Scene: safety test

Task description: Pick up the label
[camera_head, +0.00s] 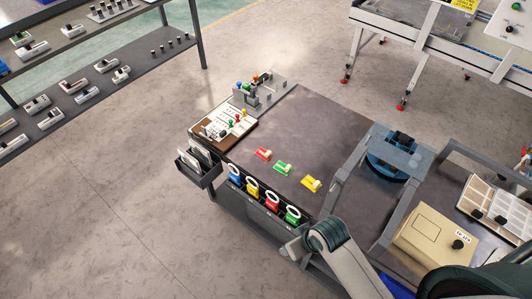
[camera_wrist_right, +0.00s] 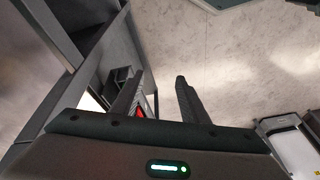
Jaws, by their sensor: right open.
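Several flat pieces that may be labels show in the head view, and I cannot tell which one is the label. White card-like sheets (camera_head: 201,153) stand in a dark holder (camera_head: 198,175) at the table's left end. A red piece (camera_head: 263,154), a green piece (camera_head: 283,168) and a yellow piece (camera_head: 312,184) lie apart on the dark tabletop (camera_head: 320,125). My right gripper shows in the right wrist view (camera_wrist_right: 160,85), open, with a small red patch of something beyond its left finger. My right arm enters the head view from the lower right. My left gripper is not in view.
Blue, yellow, red and green ringed pieces (camera_head: 271,202) line the table's front edge. A grey block (camera_head: 266,92) with small coloured parts stands at the far corner. A beige box (camera_head: 436,237) is at the right. Shelving (camera_head: 110,55) stands left; open floor lies between.

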